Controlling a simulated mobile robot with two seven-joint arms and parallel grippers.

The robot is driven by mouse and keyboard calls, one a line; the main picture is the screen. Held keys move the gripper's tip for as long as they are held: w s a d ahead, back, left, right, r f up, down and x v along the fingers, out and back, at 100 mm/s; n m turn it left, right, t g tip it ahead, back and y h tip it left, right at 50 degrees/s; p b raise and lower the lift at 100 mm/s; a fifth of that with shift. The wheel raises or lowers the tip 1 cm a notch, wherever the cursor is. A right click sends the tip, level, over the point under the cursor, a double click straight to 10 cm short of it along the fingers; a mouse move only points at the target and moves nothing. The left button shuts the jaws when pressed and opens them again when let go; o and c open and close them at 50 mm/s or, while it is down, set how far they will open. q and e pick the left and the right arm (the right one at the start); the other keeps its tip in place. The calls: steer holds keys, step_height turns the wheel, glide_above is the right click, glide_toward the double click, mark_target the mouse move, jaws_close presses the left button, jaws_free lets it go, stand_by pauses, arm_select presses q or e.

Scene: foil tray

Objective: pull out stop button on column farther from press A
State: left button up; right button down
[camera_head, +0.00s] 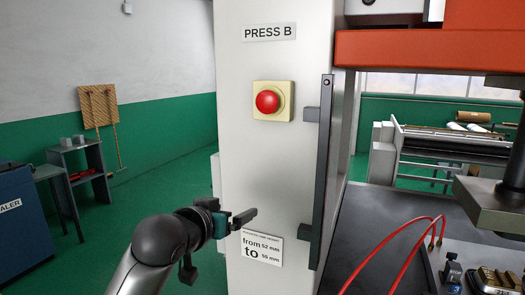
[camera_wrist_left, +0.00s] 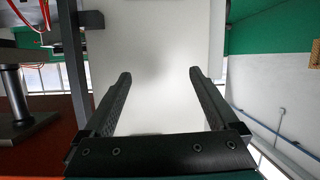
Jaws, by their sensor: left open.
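The red stop button (camera_head: 267,102) is a round mushroom head on a yellow-cream box, fixed to the white column (camera_head: 245,160) under a "PRESS B" sign (camera_head: 269,32). My left gripper (camera_head: 246,217) is in front of the column, well below the button and slightly to its left, apart from it. In the left wrist view, the two fingers of my left gripper (camera_wrist_left: 160,75) are spread wide with nothing between them, facing the blank white column face (camera_wrist_left: 158,40). The button does not show in the left wrist view. My right gripper is not in view.
A dark vertical bar (camera_head: 321,165) on brackets runs along the column's right edge. A label plate (camera_head: 262,248) is close to the gripper. Red hoses (camera_head: 400,235) and a dark press table (camera_head: 375,210) are at right. Open green floor (camera_head: 165,170) lies left of the column.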

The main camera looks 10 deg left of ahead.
mark_target(265, 103)
arm_select(q)
steer(key=s+d+r+m+t+h+p, duration=0.1)
steer(key=s+r+t, duration=0.15)
steer(key=r, duration=0.85)
steer(key=s+d+r+t+h+p, duration=0.15)
steer(key=s+r, duration=0.25)
steer(key=r, duration=0.6)
steer(key=shift+y, duration=0.45)
steer(key=w+d+p, duration=0.1)
steer(key=w, duration=0.3)
steer(key=w+p, duration=0.1)
steer(key=w, duration=0.4)
steer(key=w+d+p, duration=0.1)
steer(key=w, duration=0.4)
steer(key=shift+w+d+r+p, duration=0.1)
steer(key=shift+w+d+p, duration=0.1)
steer(key=shift+d+p, duration=0.15)
jaws_close()
